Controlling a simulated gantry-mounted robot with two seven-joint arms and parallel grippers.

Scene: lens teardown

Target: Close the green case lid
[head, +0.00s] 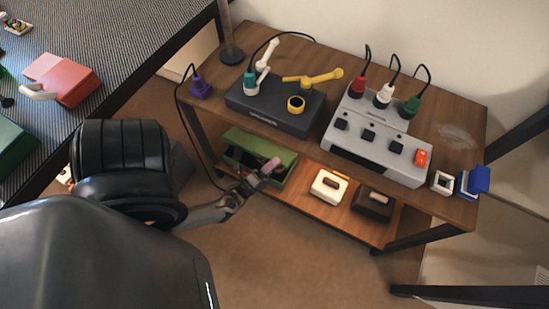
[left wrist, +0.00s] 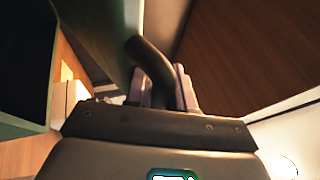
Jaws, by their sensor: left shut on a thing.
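The green case (head: 228,159) sits on the lower shelf of the wooden table, in the head view. Its green lid (head: 262,142) is raised, and a dark gap shows beneath it. My left gripper (head: 268,171) is at the front of the case. In the left wrist view its two pale fingers (left wrist: 163,92) are shut on a dark curved handle (left wrist: 150,62). The handle runs up to a green panel (left wrist: 98,28), which looks like the lid. The handle is hidden behind the gripper in the head view. My right gripper is not in view.
A white box (head: 328,187) and a dark box (head: 373,203) stand to the right on the lower shelf (head: 345,224). The tabletop above (head: 457,138) carries a black unit and a grey unit. A cable hangs by the left table leg.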

